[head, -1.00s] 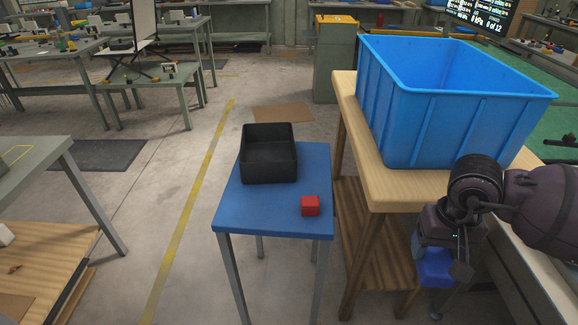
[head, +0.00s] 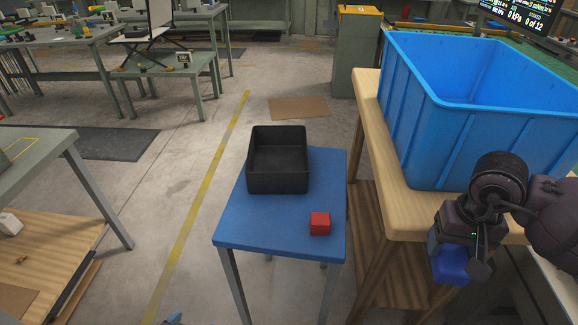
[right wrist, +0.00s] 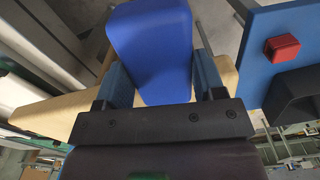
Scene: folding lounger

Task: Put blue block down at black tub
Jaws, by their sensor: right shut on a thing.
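The black tub (head: 279,183) stands open and empty on a small blue-topped table (head: 262,227). My right gripper (head: 455,252) is at the right of the head view, in front of the wooden table. It is shut on the blue block (head: 450,264), which hangs below it, apart from and to the right of the tub. In the right wrist view the blue block (right wrist: 152,50) sits between the two fingers. The tub shows partly there too (right wrist: 290,98), at the right edge. At the bottom edge of the head view a small blue-grey part shows; I cannot tell whether it is my left gripper.
A red block (head: 320,223) sits on the blue table's front right, near the tub. A wooden table (head: 398,203) with a large blue bin (head: 470,146) stands close on the right. The floor left of the blue table is clear.

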